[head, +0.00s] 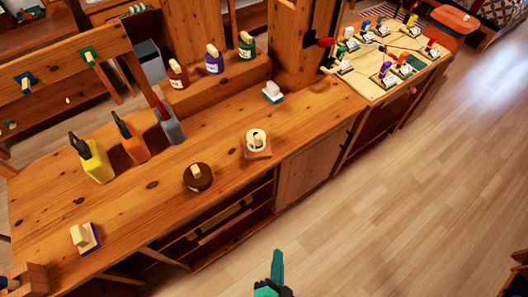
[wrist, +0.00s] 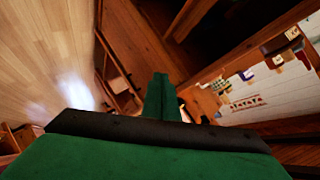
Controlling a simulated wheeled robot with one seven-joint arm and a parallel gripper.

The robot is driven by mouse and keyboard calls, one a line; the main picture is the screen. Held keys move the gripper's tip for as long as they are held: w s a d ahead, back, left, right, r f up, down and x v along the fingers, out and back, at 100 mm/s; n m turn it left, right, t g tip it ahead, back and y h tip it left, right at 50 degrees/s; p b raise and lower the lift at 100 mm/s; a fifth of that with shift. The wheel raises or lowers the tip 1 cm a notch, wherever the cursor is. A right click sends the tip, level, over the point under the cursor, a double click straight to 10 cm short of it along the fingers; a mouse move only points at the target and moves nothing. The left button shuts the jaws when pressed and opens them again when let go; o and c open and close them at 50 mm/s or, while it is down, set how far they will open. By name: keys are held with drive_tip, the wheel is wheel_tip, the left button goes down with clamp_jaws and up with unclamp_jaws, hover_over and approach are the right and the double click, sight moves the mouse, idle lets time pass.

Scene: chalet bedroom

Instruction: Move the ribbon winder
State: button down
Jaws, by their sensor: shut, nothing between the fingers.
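A small round cream-white piece on a square wooden base (head: 257,151) stands near the front edge of the wooden bench (head: 225,125); it may be the ribbon winder, but I cannot tell for sure. A dark brown round piece with a pale peg (head: 197,178) stands to its left. My green gripper (head: 277,262) shows at the bottom of the head view, in front of the bench and apart from everything on it. In the wrist view its fingers (wrist: 160,98) are together, with nothing between them. The wrist view does not clearly show these bench pieces.
Yellow, orange and grey bottles (head: 130,140) stand along the bench's back left. A cream block on a blue-purple base (head: 84,238) is at the near left, a white-and-teal piece (head: 272,92) behind. Small bottles (head: 214,60) stand on a raised shelf. Wooden floor (head: 400,210) at right is open.

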drive_tip(key=w+d+f+m+y, duration=0.1)
drive_tip(key=w+f+m+y, duration=0.35)
drive_tip(key=w+m, duration=0.8)
drive_tip(key=w+d+r+m+t+y, duration=0.1)
drive_tip(key=w+d+r+m+y, duration=0.15)
drive_tip(key=w+r+y, duration=0.35)
drive_tip(key=w+d+r+m+t+y, duration=0.1)
drive_tip(key=w+r+m+y, duration=0.15)
drive_tip(key=r, duration=0.55)
drive_tip(key=shift+m+h, duration=0.45)
drive_tip(key=shift+h, duration=0.05)
drive_tip(key=x, duration=1.4)
drive_tip(key=shift+w+f, duration=0.3)
drive_tip(key=shift+f, duration=0.1)
